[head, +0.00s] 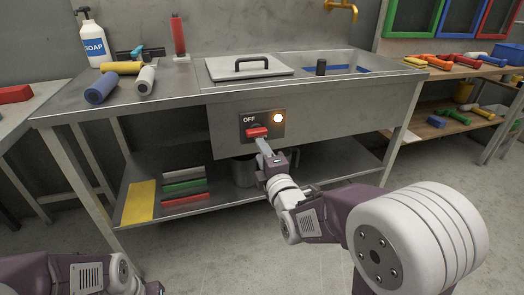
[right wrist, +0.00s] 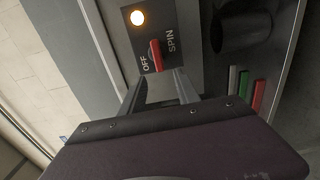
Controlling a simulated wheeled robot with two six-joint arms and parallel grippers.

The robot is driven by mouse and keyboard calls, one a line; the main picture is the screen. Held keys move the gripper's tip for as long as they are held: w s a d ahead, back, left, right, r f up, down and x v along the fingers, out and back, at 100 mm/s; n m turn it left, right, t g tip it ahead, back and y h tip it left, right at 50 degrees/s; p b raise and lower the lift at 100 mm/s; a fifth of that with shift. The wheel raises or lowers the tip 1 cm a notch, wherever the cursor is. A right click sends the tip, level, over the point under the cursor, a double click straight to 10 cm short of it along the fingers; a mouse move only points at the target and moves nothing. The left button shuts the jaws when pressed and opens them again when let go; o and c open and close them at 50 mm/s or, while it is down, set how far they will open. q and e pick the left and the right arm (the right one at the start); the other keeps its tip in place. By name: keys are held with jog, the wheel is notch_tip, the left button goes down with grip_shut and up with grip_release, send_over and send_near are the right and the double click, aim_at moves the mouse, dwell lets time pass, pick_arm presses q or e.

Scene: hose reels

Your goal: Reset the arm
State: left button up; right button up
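A red switch knob (head: 257,132) sits on a dark panel (head: 277,124) on the front of the steel sink unit. The panel reads OFF, and an amber lamp (head: 278,118) glows on it. In the right wrist view the red knob (right wrist: 155,56) lies between the words OFF and SPIN. My right gripper (head: 264,146) is at the knob, below it in the head view. Its two fingers (right wrist: 160,83) stand apart with nothing between them, the knob just beyond the tips. Contact is unclear. My left arm shows at the lower left, its fingers out of frame.
The sink unit has a lid (head: 250,68) with a black handle. A soap bottle (head: 92,40) and several cylinders stand or lie on its left top. A pot (head: 244,172) and coloured bars (head: 184,187) are on the lower shelf. A shelf of tools is at right.

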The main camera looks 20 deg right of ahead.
notch_tip(320, 180, up, 4)
jog(key=d+p, duration=0.1)
jog(key=p, duration=0.4)
jog(key=s+d+f+m+g+p, duration=0.1)
jog(key=s+f+m+g+p, duration=0.1)
jog(key=s+f+m+g, duration=0.35)
jog(key=s+f+m+g+p, duration=0.1)
jog(key=s+f+m+g, duration=0.15)
jog(key=f, duration=0.55)
jog(key=s+f+m+g, duration=0.4)
jog(key=s+m, duration=0.1)
jog(key=s, duration=0.2)
jog(key=s+f+m+g, duration=0.3)
jog(key=s+m+g, duration=0.1)
jog(key=s, duration=0.3)
notch_tip(320, 180, up, 38)
jog(key=m+p, duration=0.1)
jog(key=p, duration=3.7)
jog(key=shift+s+f+m+g, duration=0.25)
jog(key=shift+s+m+g, duration=0.15)
jog(key=shift+s, duration=0.05)
